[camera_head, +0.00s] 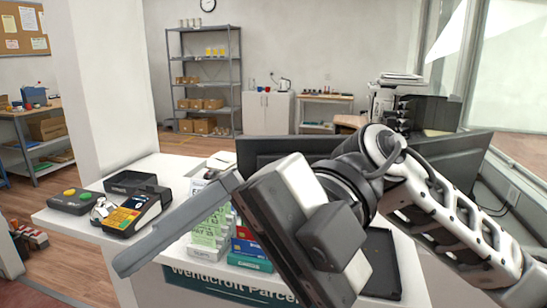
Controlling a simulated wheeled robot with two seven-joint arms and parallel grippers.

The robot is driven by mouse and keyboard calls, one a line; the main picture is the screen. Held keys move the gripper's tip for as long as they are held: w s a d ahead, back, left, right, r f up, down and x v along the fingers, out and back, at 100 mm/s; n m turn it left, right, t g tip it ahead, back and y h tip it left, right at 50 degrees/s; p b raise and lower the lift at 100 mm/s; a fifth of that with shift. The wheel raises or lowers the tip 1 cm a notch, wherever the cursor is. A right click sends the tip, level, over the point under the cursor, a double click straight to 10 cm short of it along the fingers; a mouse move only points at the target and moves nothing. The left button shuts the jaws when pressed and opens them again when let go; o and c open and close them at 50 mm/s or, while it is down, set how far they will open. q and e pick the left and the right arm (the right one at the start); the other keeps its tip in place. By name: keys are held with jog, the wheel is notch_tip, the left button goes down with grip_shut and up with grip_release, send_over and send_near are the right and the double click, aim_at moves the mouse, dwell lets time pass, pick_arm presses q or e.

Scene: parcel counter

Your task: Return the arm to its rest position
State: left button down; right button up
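My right arm (445,215) comes in from the right and crosses over the counter. Its gripper (285,235) is large in the foreground, tilted, in front of the monitors. One long grey finger reaches down to the left from the upper end of the gripper body. The other finger is beyond the bottom edge. The gripper looks open, with nothing seen in it. My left gripper and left arm are not in view.
The white counter (165,168) holds a card terminal (135,210), a button box (72,201), a leaflet stand (212,225) and stacked coloured boxes (248,263). Dark monitors (285,148) stand behind the gripper. A dark tray (381,265) lies to its right. Shelves (205,80) stand far back.

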jog(key=w+d+f+m+t+y+b, duration=0.2)
jog(key=w+m+t+y, duration=0.75)
jog(key=y, duration=0.65)
jog(key=w+d+f+m+t+h+b, duration=0.1)
jog(key=w+d+f+m+t+h, duration=0.25)
jog(key=f+m+t+h, duration=0.55)
jog(key=w+d+f+m+t+h+b, duration=0.1)
jog(key=w+d+f+m+t+h, duration=0.3)
jog(key=m+t, duration=0.85)
jog(key=d+f+m+g+h+b, duration=0.1)
jog(key=d+f+m+h, duration=0.15)
jog(key=f, duration=0.65)
jog(key=d+f+m+g+h, duration=0.1)
jog(key=f+m+g+h, duration=0.2)
jog(key=f, duration=0.6)
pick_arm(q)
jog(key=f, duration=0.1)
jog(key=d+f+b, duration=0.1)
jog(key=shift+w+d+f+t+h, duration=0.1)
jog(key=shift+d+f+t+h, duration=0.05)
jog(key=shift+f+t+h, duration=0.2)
pick_arm(e)
jog(key=s+d+f+g+h, duration=0.2)
jog(key=s+f, duration=0.3)
jog(key=f, duration=0.3)
jog(key=s+d+f+g+h, duration=0.2)
jog(key=s+f+g, duration=0.1)
jog(key=s+f, duration=0.3)
jog(key=shift+s+f, duration=0.15)
jog(key=shift+f, duration=0.75)
